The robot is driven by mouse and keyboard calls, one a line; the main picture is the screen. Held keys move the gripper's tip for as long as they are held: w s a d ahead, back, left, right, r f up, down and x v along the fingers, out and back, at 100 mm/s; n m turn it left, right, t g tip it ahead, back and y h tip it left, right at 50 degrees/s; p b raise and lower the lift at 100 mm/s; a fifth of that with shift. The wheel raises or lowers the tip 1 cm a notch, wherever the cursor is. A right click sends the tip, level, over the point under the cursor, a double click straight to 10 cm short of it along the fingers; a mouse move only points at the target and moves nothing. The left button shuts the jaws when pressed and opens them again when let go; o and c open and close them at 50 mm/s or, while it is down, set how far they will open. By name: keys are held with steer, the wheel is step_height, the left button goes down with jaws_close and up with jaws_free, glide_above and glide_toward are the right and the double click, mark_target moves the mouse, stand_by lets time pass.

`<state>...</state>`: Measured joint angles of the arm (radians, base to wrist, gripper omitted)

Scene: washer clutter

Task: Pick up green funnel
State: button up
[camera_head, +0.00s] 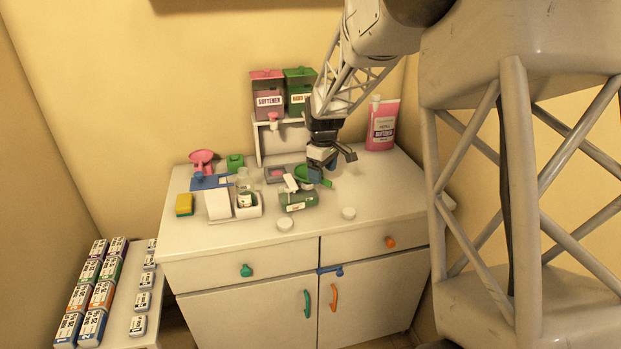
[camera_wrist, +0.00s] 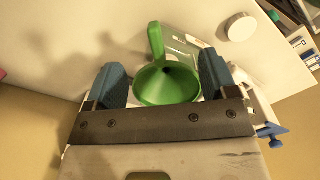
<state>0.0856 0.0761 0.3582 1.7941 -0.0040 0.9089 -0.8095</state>
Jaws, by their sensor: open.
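The green funnel (camera_wrist: 168,84) lies in the wrist view between the two blue finger pads of my open gripper (camera_wrist: 158,84). Its round mouth faces the camera, and a green handle or spout part (camera_wrist: 156,40) sticks out toward the top of the view. In the head view the funnel (camera_head: 303,172) is on the counter, partly hidden behind my gripper (camera_head: 326,168). The fingers are on either side of it, and I cannot tell whether they touch it.
A green bottle (camera_head: 298,201) lies just in front of the funnel. A pink bottle (camera_head: 382,125) stands at the back right. Boxes (camera_head: 268,95) stand on a small shelf behind. The counter's right front (camera_head: 390,205) is clear.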

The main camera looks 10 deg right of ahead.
mark_target(323, 184)
steer(key=shift+d+f, duration=0.1)
steer(key=shift+f, duration=2.5)
jaws_close()
